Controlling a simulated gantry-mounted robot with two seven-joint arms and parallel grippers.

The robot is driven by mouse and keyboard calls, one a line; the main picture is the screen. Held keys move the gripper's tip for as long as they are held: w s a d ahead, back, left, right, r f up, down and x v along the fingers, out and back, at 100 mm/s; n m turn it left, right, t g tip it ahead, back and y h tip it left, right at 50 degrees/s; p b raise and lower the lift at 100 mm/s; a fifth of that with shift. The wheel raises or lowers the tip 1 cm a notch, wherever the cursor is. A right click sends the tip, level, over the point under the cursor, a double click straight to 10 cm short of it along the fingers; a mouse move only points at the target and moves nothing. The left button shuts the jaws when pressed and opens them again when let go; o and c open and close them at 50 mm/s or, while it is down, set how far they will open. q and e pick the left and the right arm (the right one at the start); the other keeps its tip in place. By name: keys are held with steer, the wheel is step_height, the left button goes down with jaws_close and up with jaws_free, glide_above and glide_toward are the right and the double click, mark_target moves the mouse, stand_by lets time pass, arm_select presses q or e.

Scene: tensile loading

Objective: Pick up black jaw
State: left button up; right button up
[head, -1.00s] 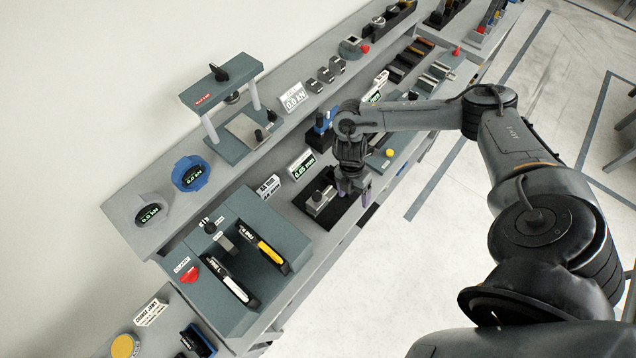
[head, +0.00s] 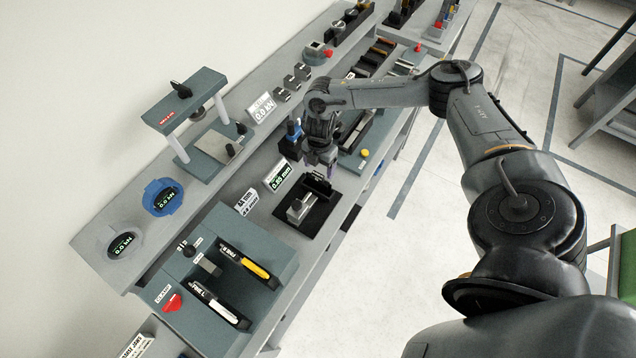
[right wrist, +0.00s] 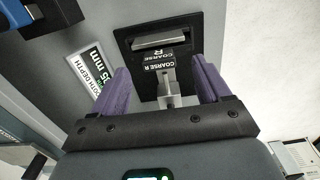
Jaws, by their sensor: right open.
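The black jaw (right wrist: 160,64), marked "COARSE R", shows in the right wrist view on a black pad (right wrist: 213,25). In the head view, a dark piece that seems to be the jaw (head: 316,183) is on the pad (head: 322,216) behind a silver block (head: 300,208). My right gripper (head: 322,168) hangs over the pad's back part, partly hiding that area. In the right wrist view its two purple fingers (right wrist: 163,82) are open, one on each side of the jaw. A silver part (right wrist: 168,88) shows between them. Contact with the jaw cannot be told. My left gripper is not in view.
A tooth depth display (right wrist: 88,70) stands left of the pad; it also shows in the head view (head: 279,175). A blue-topped device (head: 293,130) is close behind my gripper. A grey fixture (head: 225,275) with yellow and white handled tools stands nearer. Open floor lies right of the bench.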

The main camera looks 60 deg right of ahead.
mark_target(318, 174)
steer(key=f, duration=0.3)
steer(key=shift+w+a+f+p, duration=0.1)
steer(key=shift+a+f+p, duration=0.05)
steer(key=shift+a+p, duration=0.2)
steer(key=shift+d+f, duration=0.1)
steer(key=shift+f, duration=0.65)
jaws_close()
steer(key=shift+r, duration=0.1)
